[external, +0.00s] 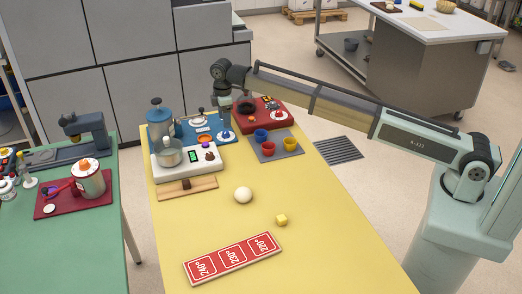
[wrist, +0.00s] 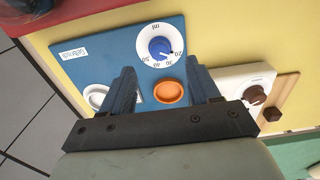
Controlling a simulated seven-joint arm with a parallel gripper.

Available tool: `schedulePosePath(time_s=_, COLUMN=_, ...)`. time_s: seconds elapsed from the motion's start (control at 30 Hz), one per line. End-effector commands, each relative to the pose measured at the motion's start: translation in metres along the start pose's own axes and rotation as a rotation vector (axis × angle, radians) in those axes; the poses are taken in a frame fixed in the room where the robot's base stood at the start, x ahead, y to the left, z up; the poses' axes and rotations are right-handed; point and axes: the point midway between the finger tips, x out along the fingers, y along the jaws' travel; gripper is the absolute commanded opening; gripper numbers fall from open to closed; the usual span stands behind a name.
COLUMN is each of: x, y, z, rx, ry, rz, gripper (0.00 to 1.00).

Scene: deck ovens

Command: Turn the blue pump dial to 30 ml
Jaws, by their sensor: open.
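In the external view the dial (external: 226,135) is at the panel's right end, under my gripper (external: 228,122), whose fingertips are hard to make out.
An orange disc (wrist: 169,91) and a pale ring (wrist: 97,97) are on the same panel. A white scale (external: 190,160) with a metal pot stands in front. A red unit (external: 258,125) and a grey tray (external: 290,152) with cups are to the right.

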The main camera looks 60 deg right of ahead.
Motion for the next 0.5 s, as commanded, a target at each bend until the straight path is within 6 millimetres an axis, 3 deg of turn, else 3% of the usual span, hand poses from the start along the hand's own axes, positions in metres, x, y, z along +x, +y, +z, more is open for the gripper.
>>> schedulePosePath(time_s=0.2, x=0.035, y=0.0, z=0.001, rx=0.001, ry=-0.001, rz=-0.001, gripper=0.61)
schedulePosePath(time_s=0.5, x=0.058, y=0.0, z=0.0, rx=0.001, ry=0.0, rz=0.0, gripper=0.61)
